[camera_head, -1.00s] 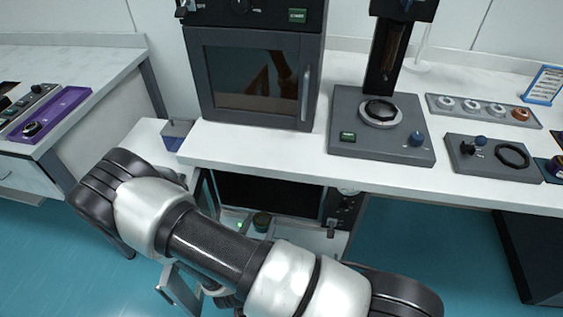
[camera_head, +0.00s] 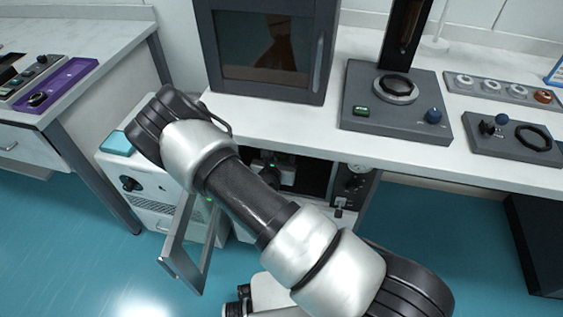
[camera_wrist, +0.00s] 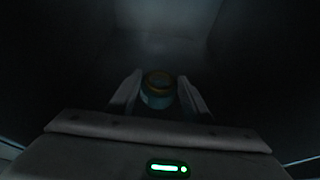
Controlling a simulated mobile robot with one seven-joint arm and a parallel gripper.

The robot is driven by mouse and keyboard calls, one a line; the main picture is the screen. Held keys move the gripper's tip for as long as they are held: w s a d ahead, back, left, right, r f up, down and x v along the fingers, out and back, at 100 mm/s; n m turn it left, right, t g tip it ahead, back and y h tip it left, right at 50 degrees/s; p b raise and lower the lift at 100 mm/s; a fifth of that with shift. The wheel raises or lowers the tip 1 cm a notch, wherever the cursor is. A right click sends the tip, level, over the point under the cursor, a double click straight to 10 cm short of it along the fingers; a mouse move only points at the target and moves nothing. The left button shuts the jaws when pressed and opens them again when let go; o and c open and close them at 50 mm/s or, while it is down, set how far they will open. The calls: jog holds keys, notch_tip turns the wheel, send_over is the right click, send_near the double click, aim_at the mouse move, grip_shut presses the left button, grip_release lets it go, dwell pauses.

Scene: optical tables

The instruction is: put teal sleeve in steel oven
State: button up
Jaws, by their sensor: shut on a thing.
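The teal sleeve (camera_wrist: 157,98), a short round piece with a yellowish upper rim, is between the two fingers of my gripper (camera_wrist: 160,95) in the wrist view. The gripper is shut on it. Dark walls surround them, apparently the inside of the steel oven (camera_head: 353,184), which sits under the bench in the head view. Its framed door (camera_head: 188,245) stands open to the left. My arm crosses in front of the oven and hides part of its opening. The sleeve cannot be made out clearly in the head view, and its height above the oven floor cannot be told.
A dark cabinet with a closed glass door (camera_head: 268,45) stands on the bench (camera_head: 320,118) above. A grey instrument base (camera_head: 395,105) is to its right. A white unit with a teal-topped item (camera_head: 116,143) stands left of the open door.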

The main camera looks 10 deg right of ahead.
aim_at(282, 160)
jog(key=shift+f+b, duration=0.55)
jog(key=shift+f, duration=1)
jog(key=shift+f, duration=0.2)
jog(key=o, duration=1.3)
jog(key=shift+r, duration=0.1)
jog(key=shift+s+a+r, duration=0.1)
jog(key=shift+s+r, duration=0.05)
jog(key=shift+r, duration=0.05)
jog(key=p+v, duration=0.3)
jog(key=v, duration=0.8)
jog(key=shift+s+a, duration=0.15)
jog(key=shift+s, duration=0.2)
